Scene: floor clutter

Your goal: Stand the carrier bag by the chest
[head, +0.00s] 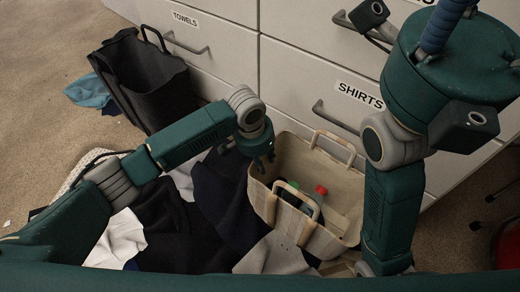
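A dark grey bag (156,93) with a looped handle stands open against the chest, below the TOWELS drawer. My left gripper (262,160) is at the beige bag's left rim, pointing down. Whether its fingers are closed on the rim is unclear. My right arm comes down past the beige bag's right side; its gripper is not in view.
Dark and white clothes (165,225) lie heaped left of and in front of the beige bag. A blue cloth (90,91) lies beside the dark bag. The drawers carry TOWELS and SHIRTS labels and jutting handles. Carpet at the far left is mostly clear.

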